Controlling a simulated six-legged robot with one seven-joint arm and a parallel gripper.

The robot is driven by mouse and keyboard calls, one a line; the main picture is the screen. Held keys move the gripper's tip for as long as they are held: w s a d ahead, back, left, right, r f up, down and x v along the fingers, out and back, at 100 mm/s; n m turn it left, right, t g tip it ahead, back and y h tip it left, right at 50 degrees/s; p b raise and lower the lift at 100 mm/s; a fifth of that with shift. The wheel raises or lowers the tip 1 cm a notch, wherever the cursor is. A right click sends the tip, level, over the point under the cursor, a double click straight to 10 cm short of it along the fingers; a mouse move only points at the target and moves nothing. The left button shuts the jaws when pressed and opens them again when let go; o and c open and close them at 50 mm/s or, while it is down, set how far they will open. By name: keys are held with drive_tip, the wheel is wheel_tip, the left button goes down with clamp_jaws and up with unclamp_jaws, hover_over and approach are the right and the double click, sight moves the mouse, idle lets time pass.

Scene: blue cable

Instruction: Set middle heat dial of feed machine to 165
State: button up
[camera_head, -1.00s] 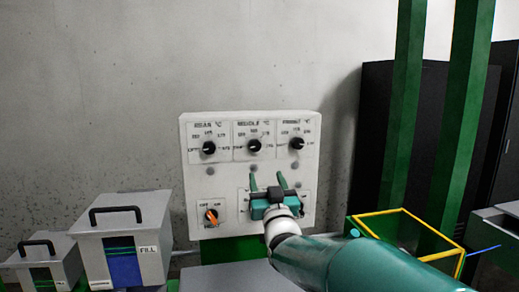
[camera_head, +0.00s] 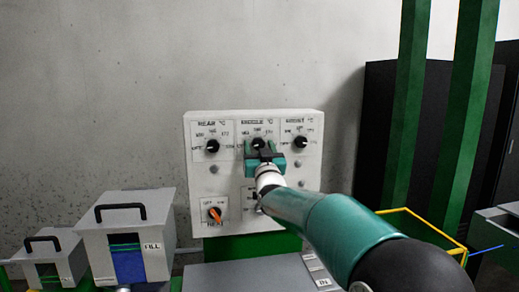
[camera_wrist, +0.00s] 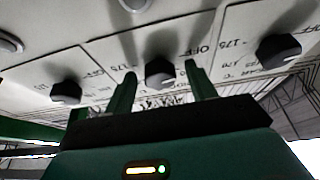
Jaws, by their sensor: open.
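The middle dial (camera_head: 257,143) is partly hidden by my gripper (camera_head: 261,146). In the wrist view the middle dial (camera_wrist: 159,73) sits between the two green fingers of my gripper (camera_wrist: 160,75). The fingers are open, one on each side, with a visible gap to the dial. I cannot read the middle dial's setting.
An orange HEAT switch (camera_head: 215,214) is at the panel's lower left. Grey bins with black handles, one marked FILL (camera_head: 155,215), stand at the left. A yellow-edged green crate (camera_head: 425,217) and green posts (camera_head: 464,120) are at the right.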

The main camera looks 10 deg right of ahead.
drive_tip(key=c, duration=1)
drive_tip(key=shift+a+m+h, duration=0.1)
drive_tip(key=shift+m+h, duration=0.3)
drive_tip(key=shift+m, duration=0.2)
drive_tip(key=m+h, duration=0.1)
drive_tip(key=m, duration=0.1)
drive_tip(key=m+h, duration=0.1)
drive_tip(key=m, duration=0.2)
drive_tip(key=shift+a+g+h, duration=0.15)
drive_tip(key=shift+g+h, duration=0.15)
drive_tip(key=m+g+h, duration=0.1)
drive_tip(key=m, duration=0.2)
drive_tip(key=m+g+h, duration=0.1)
drive_tip(key=m, duration=0.3)
drive_tip(key=shift+a+r+m+h, duration=0.15)
drive_tip(key=shift+m+h, duration=0.15)
drive_tip(key=shift+h, duration=0.1)
drive_tip(key=m+g, duration=0.1)
drive_tip(key=m, duration=0.2)
drive_tip(key=m+g+h, duration=0.1)
drive_tip(key=m, duration=0.2)
drive_tip(key=shift+r, duration=0.2)
drive_tip(key=shift+r+m+g+y, duration=0.15)
drive_tip(key=shift+m+g, duration=0.3)
drive_tip(key=shift+m, duration=0.6)
drive_tip(key=shift+f+m+g+y, duration=0.15)
drive_tip(key=shift+m+g, duration=0.3)
drive_tip(key=shift+m, duration=0.6)
drive_tip(key=shift+r, duration=0.15)
